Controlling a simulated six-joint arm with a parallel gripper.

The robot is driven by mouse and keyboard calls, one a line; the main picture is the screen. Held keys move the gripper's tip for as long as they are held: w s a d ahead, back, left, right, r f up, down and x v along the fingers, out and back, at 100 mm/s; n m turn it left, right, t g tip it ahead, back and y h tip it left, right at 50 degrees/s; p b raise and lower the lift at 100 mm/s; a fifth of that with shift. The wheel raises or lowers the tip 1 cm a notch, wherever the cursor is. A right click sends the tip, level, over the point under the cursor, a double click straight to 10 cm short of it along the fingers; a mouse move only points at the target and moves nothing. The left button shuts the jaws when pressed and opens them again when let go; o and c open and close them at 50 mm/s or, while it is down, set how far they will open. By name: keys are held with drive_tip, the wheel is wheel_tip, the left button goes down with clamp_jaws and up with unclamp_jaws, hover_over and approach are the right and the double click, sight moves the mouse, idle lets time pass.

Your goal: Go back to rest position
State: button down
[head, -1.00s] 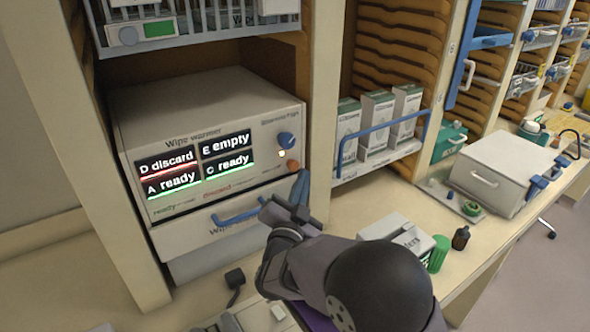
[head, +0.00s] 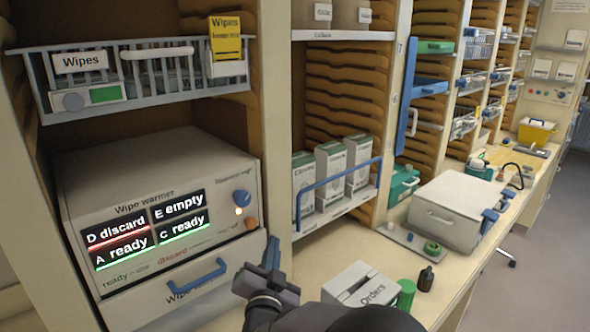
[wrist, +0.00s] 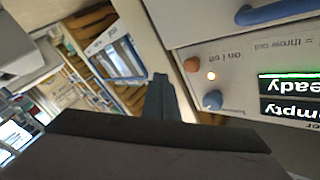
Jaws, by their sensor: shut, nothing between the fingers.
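My gripper (head: 271,255) is at the lower middle of the head view, in front of the wipe warmer's lower right corner. Its blue-grey fingers are shut with nothing between them and point upward. They also show in the wrist view (wrist: 163,98). The wipe warmer (head: 150,172) stands to the left. Its display reads D discard, E empty, A ready and C ready. Its drawer with a blue handle (head: 196,282) looks shut. My gripper is to the right of that handle and looks apart from it. The wrist view shows the warmer's front turned over at the right.
A wire basket (head: 140,85) of wipes hangs above the warmer. Boxes (head: 331,175) stand behind a blue rail. An Orders box (head: 360,287), a green cylinder (head: 405,295) and a dark bottle (head: 425,279) stand on the counter near my arm. A white case (head: 447,212) is farther right.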

drive_tip(key=s+d+f+n+g+y, duration=0.2)
drive_tip(key=s+d+f+n+g, duration=0.35)
drive_tip(key=d+f+g, duration=0.6)
drive_tip(key=s+d+f+g+h, duration=0.1)
drive_tip(key=s+d+f+g, duration=0.1)
drive_tip(key=s+d, duration=0.2)
drive_tip(key=s+d+f+g, duration=0.2)
drive_tip(key=s+d+f, duration=0.1)
drive_tip(key=s, duration=0.8)
drive_tip(key=s+d+f+g+h, duration=0.1)
drive_tip(key=s+d+f+g, duration=0.2)
drive_tip(key=s+d, duration=0.3)
drive_tip(key=shift+s+n+h, duration=0.3)
drive_tip(key=shift+s+n, duration=0.15)
drive_tip(key=shift+s, duration=0.8)
